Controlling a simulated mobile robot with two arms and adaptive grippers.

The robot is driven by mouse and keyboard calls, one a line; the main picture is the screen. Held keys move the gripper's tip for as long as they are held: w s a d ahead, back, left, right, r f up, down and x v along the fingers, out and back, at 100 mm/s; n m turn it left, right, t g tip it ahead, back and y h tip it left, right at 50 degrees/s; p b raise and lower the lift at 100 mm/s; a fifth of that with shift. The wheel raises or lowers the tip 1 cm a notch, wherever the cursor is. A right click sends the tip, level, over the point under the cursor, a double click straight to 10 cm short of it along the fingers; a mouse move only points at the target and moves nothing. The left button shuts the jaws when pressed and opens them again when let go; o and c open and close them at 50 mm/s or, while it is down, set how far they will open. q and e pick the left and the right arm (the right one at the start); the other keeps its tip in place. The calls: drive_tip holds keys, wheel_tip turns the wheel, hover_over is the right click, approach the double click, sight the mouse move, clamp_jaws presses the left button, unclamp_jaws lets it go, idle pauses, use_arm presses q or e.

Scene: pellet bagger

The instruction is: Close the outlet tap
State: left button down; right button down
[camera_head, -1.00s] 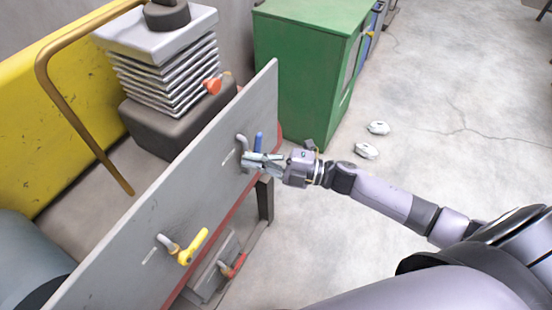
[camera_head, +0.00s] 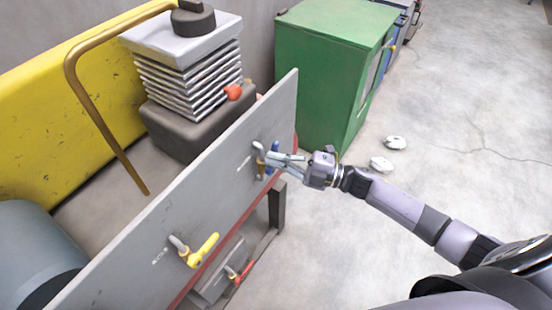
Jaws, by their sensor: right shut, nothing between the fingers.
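Three taps show at a grey upright panel. A blue-handled tap (camera_head: 274,152) with a grey pipe stub is near the panel's far end. A yellow-handled tap (camera_head: 203,250) is on the nearer part, its handle slanting. A red-handled tap (camera_head: 241,272) sits low, below the panel. The marks beside the upper taps are too small to read, so I cannot tell which is the outlet tap. My right gripper (camera_head: 280,161) is shut and empty, right at the blue handle and partly covering it; I cannot tell if they touch. My left gripper is out of view.
The grey panel (camera_head: 190,205) stands along the left, with a finned metal stack (camera_head: 188,75) and bent brown pipe (camera_head: 95,115) behind it. A green cabinet (camera_head: 318,75) stands beyond. Two pale objects (camera_head: 394,143) lie on the floor (camera_head: 470,200), which is otherwise clear at right.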

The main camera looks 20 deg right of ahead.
drive_tip(key=shift+w+d+m, duration=0.15)
drive_tip(key=shift+m, duration=0.25)
drive_tip(key=m+b, duration=0.1)
drive_tip(key=w+d+m+t, duration=0.1)
drive_tip(key=m, duration=0.1)
drive_tip(key=shift+w+d+f+m+b, duration=0.1)
drive_tip(key=shift+d+f+m+b, duration=0.1)
drive_tip(key=shift+d+m+b, duration=0.15)
drive_tip(key=shift+w+d+f+m+t+h+b, duration=0.45)
drive_tip(key=shift+d+f+m+t, duration=0.35)
drive_tip(key=shift+m, duration=1.5)
drive_tip(key=shift+w+d+f+m+t+h+b, duration=0.45)
drive_tip(key=shift+m+t, duration=0.55)
drive_tip(key=shift+m, duration=1.25)
drive_tip(key=shift+w+d+f+m+t+h+b, duration=0.4)
drive_tip(key=shift+f+m+t, duration=0.4)
drive_tip(key=shift+m, duration=1.5)
drive_tip(key=shift+w+d+r, duration=0.1)
drive_tip(key=shift+d+r, duration=0.05)
drive_tip(key=shift+r, duration=0.1)
